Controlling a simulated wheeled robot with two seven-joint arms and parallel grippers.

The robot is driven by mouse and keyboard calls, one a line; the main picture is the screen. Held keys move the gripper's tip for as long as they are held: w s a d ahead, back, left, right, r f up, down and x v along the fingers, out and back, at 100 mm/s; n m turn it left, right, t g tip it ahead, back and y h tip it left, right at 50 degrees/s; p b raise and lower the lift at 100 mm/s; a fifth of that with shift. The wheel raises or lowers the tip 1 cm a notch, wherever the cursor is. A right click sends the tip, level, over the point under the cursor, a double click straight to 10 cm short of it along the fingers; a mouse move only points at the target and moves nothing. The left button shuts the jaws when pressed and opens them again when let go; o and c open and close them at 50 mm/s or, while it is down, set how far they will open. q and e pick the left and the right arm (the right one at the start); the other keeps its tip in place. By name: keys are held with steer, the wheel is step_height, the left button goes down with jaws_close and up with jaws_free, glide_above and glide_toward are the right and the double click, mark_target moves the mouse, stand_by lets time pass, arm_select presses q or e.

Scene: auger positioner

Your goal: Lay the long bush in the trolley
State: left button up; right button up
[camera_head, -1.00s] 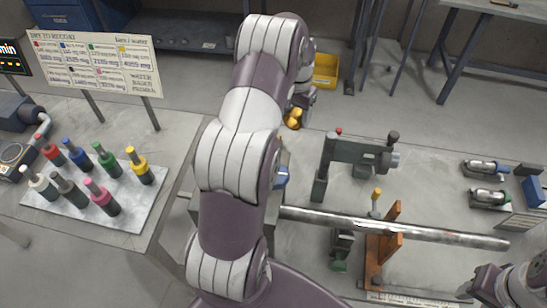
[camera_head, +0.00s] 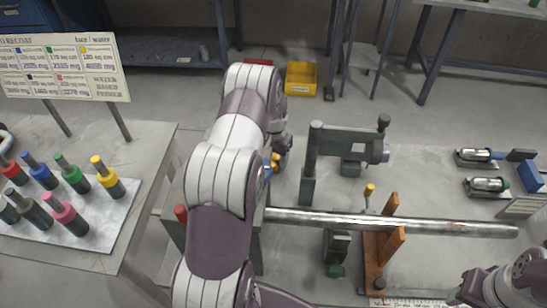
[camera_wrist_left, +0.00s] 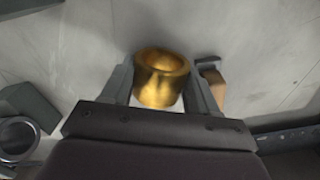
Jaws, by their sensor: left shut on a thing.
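The bush (camera_wrist_left: 160,88) is a short, hollow, brass-coloured ring between the two fingers of my left gripper (camera_wrist_left: 162,78) in the left wrist view. My left gripper is shut on it, with its open end showing at the top. In the head view my left gripper (camera_head: 277,152) is beyond the bench's left part, with a bit of the brass bush (camera_head: 275,163) showing beside my arm. My arm hides much around it. I cannot make out for certain which thing is the trolley. Only part of my right arm shows at the lower right; its fingers are out of view.
A long steel bar (camera_head: 400,222) lies across the bench by an orange bracket (camera_head: 375,258). A green-grey clamp-like tool (camera_head: 345,143) stands behind it. Coloured pegs (camera_head: 75,178) stand on a plate at left.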

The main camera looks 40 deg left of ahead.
arm_select(q)
steer(key=shift+w+f, duration=0.1)
steer(key=shift+f, duration=0.1)
steer(key=shift+f, duration=0.1)
steer(key=o, duration=0.8)
